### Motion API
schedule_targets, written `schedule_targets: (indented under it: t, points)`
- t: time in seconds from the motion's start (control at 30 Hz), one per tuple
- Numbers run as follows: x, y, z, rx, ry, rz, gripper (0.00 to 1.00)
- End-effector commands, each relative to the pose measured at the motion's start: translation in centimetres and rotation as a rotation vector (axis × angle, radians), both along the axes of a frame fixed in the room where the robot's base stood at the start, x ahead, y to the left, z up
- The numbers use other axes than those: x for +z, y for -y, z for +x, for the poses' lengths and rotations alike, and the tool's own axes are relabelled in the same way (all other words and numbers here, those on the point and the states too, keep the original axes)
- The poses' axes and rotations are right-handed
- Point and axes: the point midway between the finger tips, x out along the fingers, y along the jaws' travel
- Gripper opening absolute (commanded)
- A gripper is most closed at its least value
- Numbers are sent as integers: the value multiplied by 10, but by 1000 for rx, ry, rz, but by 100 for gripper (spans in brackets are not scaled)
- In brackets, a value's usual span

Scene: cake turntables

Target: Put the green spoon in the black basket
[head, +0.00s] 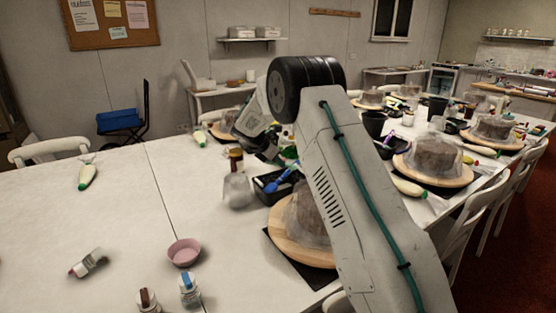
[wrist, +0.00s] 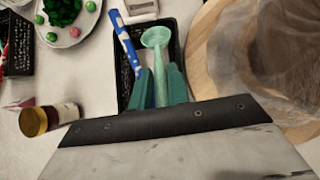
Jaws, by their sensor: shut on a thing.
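The black basket (wrist: 122,72) is below my gripper in the wrist view, and it also shows on the table in the head view (head: 272,198). The green spoon (wrist: 157,40) is held between the teal fingers of my gripper (wrist: 159,88). Its round end points away from the gripper, over the basket. I cannot tell whether it touches the basket floor. A blue utensil with white marks (wrist: 126,42) lies along the basket's left side. In the head view my arm hides much of the gripper.
A covered cake on a wooden turntable (wrist: 205,60) stands close to the basket's right. A jar with a yellow-brown lid (wrist: 34,122) is at the left. A plate with green and pink items (wrist: 72,35) lies beyond. A pink bowl (head: 184,252) stands on the open left table.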

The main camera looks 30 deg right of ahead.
Motion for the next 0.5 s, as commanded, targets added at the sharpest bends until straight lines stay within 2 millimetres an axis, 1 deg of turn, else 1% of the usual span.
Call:
schedule_targets:
  t: [0.5]
  points:
    - [-50, -1, -1, -2, -2, 1, 0]
